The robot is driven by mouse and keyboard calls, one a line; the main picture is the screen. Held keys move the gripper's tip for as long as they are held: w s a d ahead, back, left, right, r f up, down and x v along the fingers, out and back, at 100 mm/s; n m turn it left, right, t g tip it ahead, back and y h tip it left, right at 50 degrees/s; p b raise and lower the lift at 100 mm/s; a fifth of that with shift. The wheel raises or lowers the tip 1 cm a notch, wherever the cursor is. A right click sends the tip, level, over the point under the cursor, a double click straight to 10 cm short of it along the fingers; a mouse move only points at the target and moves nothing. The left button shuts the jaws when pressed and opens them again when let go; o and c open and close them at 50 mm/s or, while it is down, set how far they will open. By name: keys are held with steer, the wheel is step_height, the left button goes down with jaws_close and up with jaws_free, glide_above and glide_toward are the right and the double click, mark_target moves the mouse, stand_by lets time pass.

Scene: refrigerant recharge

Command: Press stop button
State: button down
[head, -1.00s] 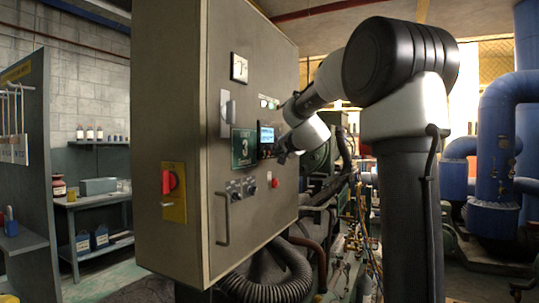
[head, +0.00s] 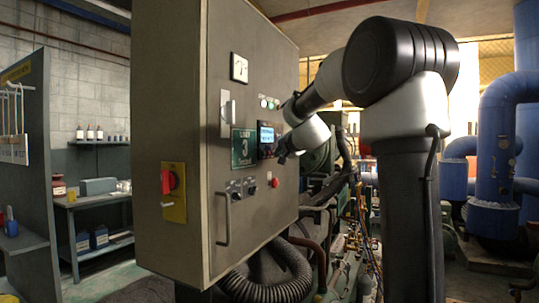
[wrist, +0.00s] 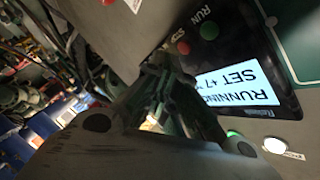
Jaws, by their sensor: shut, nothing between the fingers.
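A dark controller with a lit display (wrist: 237,87) reading "RUNNING" is on the cabinet front; it also shows in the head view (head: 266,135). Beside the display in the wrist view are a green button (wrist: 209,30) labelled RUN and a red button (wrist: 183,47) whose label is partly hidden by my fingers. My gripper (wrist: 168,62) is shut and empty, its tips close to the red button; I cannot tell whether they touch it. In the head view my gripper (head: 281,156) is at the controller's lower right edge, small and dark.
The grey cabinet (head: 180,100) carries a red rotary handle (head: 168,181), knobs (head: 242,188), a separate red button (head: 275,183) and a long door handle (head: 224,220). A green light (wrist: 233,133) and a white light (wrist: 273,146) are near the controller. Pipes and hoses stand right of the cabinet.

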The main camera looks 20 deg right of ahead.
steer(key=shift+w, duration=0.1)
steer(key=shift+w+a, duration=0.25)
steer(key=shift+w+a, duration=0.25)
stand_by(0.8)
steer(key=shift+d, duration=0.15)
steer(key=shift+s+d, duration=0.35)
steer(key=shift+s, duration=0.25)
steer(key=s+d, duration=0.1)
steer(key=s, duration=0.1)
steer(key=s+d, duration=0.2)
stand_by(0.6)
stand_by(0.6)
